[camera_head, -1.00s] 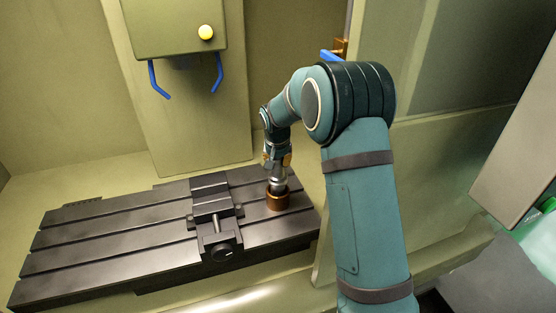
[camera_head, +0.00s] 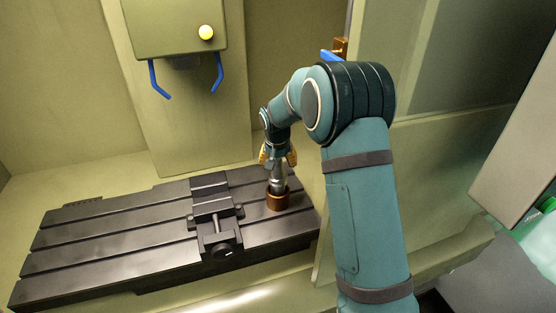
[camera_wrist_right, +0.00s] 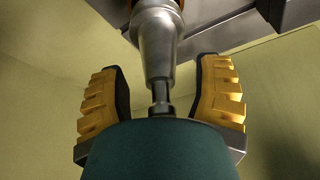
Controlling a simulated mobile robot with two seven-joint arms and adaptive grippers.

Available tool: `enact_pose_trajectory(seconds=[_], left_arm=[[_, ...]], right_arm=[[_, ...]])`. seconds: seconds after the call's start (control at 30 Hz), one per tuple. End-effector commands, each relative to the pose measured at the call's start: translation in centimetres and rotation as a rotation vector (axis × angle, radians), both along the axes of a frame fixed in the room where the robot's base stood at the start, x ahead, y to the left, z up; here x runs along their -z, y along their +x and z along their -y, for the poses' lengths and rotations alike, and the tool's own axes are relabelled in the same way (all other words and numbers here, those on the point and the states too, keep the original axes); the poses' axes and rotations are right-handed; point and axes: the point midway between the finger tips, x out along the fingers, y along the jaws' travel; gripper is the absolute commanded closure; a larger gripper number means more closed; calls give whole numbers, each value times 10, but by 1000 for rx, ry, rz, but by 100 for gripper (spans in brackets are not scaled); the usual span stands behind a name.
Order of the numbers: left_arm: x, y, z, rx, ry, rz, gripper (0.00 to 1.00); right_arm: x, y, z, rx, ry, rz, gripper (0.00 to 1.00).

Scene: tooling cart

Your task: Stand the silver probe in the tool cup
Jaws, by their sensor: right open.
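The silver probe (camera_head: 277,175) stands upright with its lower end in the copper-brown tool cup (camera_head: 278,202), on the right part of the slotted black table. My right gripper (camera_head: 277,158) is above it, with its yellow-padded fingers spread to either side of the probe's upper end. In the right wrist view the probe (camera_wrist_right: 160,50) runs between the two open fingers (camera_wrist_right: 160,95), with a gap on each side. A bit of the cup's rim shows at the top of that view. My left gripper is not in view.
A black vise (camera_head: 213,215) sits on the slotted table (camera_head: 120,240) just left of the cup. A machine head (camera_head: 170,30) with a yellow button and blue hoses hangs above at the back. An olive wall panel (camera_head: 440,170) stands at right.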

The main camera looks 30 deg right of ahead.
Motion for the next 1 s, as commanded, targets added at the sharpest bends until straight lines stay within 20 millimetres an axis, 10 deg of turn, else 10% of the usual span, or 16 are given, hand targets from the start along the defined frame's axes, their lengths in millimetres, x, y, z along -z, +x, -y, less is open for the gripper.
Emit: enact_pose_trajectory(seconds=[1.0], left_arm=[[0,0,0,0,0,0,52]], right_arm=[[-115,-30,-22,1,0,2,36]])
